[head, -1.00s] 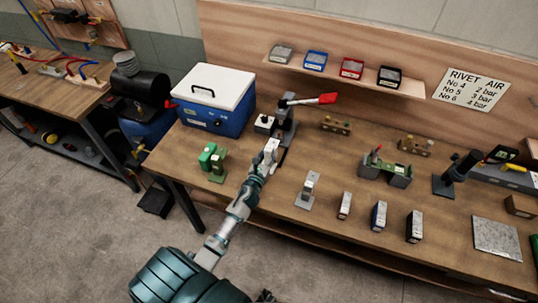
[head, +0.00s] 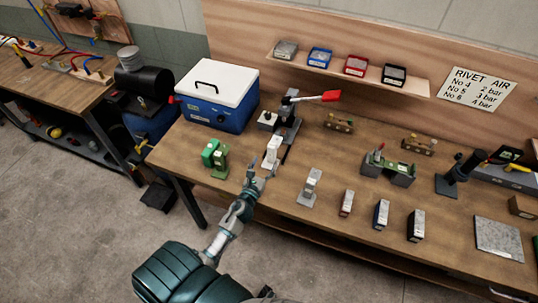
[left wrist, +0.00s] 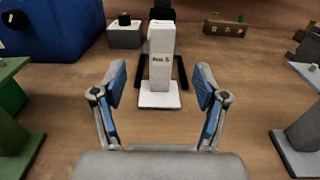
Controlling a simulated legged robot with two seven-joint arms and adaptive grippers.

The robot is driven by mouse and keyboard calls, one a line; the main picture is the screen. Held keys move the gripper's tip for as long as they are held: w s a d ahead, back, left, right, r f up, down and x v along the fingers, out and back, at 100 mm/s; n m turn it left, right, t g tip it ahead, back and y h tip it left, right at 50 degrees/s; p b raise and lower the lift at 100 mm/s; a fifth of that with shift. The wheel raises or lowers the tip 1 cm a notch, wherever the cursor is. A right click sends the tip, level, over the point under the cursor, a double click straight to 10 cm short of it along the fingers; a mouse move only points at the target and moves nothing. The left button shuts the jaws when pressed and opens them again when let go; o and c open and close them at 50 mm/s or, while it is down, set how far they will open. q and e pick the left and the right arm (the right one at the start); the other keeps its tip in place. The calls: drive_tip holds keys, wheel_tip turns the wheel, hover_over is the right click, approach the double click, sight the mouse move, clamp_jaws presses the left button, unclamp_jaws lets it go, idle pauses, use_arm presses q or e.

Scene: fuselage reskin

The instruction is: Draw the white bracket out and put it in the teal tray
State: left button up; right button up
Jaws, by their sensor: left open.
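The white bracket (head: 273,151) stands upright on the bench as a tall block on a flat white foot, in front of the grey lever press. In the left wrist view the bracket (left wrist: 161,62) is ahead, centred between my fingers, with a dark label on its face. My left gripper (head: 258,180) is open and empty, on the near side of the bracket and apart from it. Its blue-padded fingers (left wrist: 160,88) frame the bracket's foot in the left wrist view. I cannot make out a teal tray. My right gripper is not in view.
A green stand (head: 215,158) is left of the bracket and a grey stand (head: 310,187) right of it. The lever press (head: 288,117) with a red handle and a blue cooler (head: 215,95) stand behind. Several small bins line the shelf (head: 350,75).

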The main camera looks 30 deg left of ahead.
use_arm(q)
drive_tip(key=shift+v, duration=2.35)
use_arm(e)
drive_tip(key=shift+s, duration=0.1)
